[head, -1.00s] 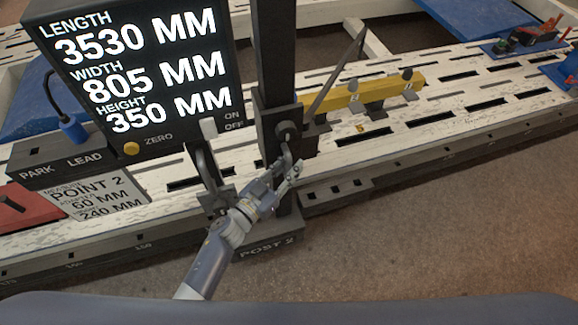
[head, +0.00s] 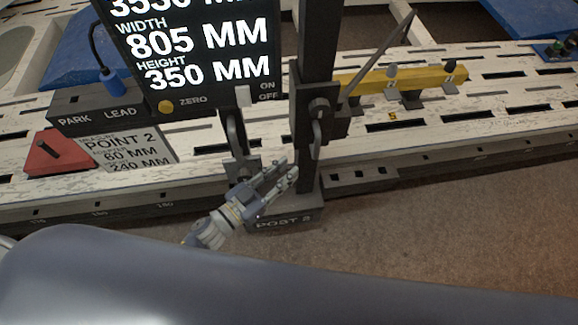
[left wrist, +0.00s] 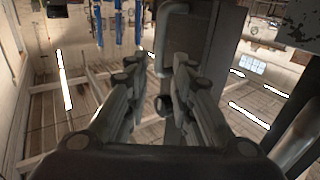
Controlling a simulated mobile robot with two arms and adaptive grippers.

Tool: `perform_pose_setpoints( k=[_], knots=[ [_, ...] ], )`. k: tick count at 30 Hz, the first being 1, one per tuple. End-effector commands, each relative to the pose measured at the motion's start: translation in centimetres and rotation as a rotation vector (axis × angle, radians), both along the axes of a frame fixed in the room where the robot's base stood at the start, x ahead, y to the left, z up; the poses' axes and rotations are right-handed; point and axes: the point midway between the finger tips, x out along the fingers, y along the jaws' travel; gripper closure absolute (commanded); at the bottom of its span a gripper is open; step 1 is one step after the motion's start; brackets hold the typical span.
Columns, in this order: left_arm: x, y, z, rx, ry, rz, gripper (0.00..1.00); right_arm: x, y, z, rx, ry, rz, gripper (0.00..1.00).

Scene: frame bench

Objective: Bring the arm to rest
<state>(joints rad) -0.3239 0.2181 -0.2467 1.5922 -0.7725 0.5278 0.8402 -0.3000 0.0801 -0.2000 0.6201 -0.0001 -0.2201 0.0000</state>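My left gripper (head: 286,170) is in the head view, in front of the foot of the dark upright post (head: 318,45), just above the block marked POST 2 (head: 285,220). Its two grey fingers stand apart with nothing between them. In the left wrist view the fingers (left wrist: 158,80) are also spread, with a dark post and a curved handle (left wrist: 165,45) beyond them. In the head view the fingertips lie below the handle (head: 316,130) on the post's dark clamp and look apart from it. My right gripper is in neither view.
A black display (head: 190,45) with a ZERO button and ON/OFF switch stands left of the post. A PARK/LEAD box (head: 95,112) and red block (head: 55,150) sit on the white slotted bench (head: 440,120). A yellow bar (head: 425,80) lies right. Floor is clear at lower right.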

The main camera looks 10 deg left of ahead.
Motion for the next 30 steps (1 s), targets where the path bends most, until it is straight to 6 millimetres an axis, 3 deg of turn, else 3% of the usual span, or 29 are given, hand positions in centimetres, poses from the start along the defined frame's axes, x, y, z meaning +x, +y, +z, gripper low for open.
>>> perform_pose_setpoints(
  k=[13, 17, 20, 23, 26, 30],
  knots=[
    [0.0, 0.0, 0.0, 0.001, 0.001, 0.001, 0.77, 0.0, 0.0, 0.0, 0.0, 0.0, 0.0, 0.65],
    [0.1, 0.8, -2.0, 0.016, 0.038, 0.036, 0.77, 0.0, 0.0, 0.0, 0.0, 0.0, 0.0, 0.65],
    [0.0, 2.6, -6.4, 0.056, 0.125, 0.113, 0.77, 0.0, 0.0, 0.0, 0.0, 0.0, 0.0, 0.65],
    [-1.2, 5.3, -12.9, 0.129, 0.26, 0.214, 0.77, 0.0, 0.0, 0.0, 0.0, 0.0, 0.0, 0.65],
    [-3.8, 8.0, -19.6, 0.216, 0.416, 0.302, 0.77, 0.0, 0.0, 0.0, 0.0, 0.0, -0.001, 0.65],
    [-9.7, 11.3, -28.0, 0.342, 0.643, 0.384, 0.77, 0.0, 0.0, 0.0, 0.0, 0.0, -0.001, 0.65]
  ],
)
